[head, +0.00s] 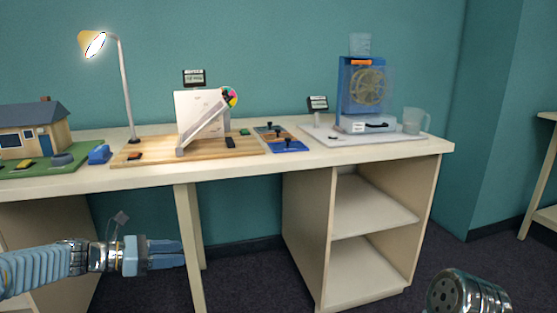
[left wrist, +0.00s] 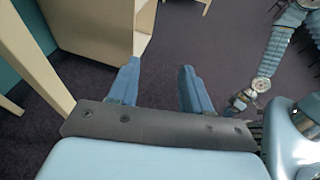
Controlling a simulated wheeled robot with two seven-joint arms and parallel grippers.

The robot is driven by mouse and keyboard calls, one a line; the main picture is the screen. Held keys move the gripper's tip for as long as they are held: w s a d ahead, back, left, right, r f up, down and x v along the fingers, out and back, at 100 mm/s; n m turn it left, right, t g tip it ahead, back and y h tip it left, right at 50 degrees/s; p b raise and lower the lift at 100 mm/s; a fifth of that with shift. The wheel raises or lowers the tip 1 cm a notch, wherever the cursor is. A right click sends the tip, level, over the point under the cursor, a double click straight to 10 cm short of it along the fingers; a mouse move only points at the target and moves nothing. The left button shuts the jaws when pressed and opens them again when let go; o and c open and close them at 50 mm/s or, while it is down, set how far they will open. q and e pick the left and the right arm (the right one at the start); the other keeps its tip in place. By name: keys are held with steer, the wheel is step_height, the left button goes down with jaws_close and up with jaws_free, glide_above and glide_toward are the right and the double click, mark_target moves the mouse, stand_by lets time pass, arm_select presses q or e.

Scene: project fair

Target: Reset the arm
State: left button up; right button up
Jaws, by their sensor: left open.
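My left gripper (head: 166,254) reaches in from the left of the head view, below the table's front edge and before a table leg. In the left wrist view its two blue fingers (left wrist: 158,88) are apart with nothing between them; dark carpet shows beyond. Part of my right arm (head: 466,293) shows at the bottom right of the head view; its gripper is out of frame there. My other arm also shows at the right of the left wrist view (left wrist: 270,65), where I cannot make out its fingers.
A long table (head: 350,155) carries a model house (head: 35,130), a lamp (head: 122,85), a wooden board (head: 150,147) with a white ramp device, a blue machine (head: 362,90) and a clear jug (head: 415,121). Open shelves (head: 370,210) stand below. Carpet lies free in front.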

arm_select(q)
steer(key=s+d+f+m+g+y, duration=0.2)
steer(key=s+d+f+m, duration=0.15)
steer(key=f, duration=0.65)
steer(key=s+d+f+m+g+y, duration=0.2)
steer(key=s+d+f, duration=0.15)
steer(key=f, duration=0.65)
steer(key=s+d+f+m+g+y, duration=0.1)
steer(key=s+d+f+m+y, duration=0.2)
steer(key=f, duration=0.7)
steer(key=s+d+f+m+y, duration=0.1)
steer(key=s+d+f+m, duration=0.1)
steer(key=s+f+m, duration=0.3)
steer(key=s+d+f+m+g+y, duration=0.1)
steer(key=s+d+f+m, duration=0.2)
steer(key=s+f+m, duration=0.2)
steer(key=s+m, duration=0.3)
steer(key=s, duration=0.4)
steer(key=shift+f, duration=0.4)
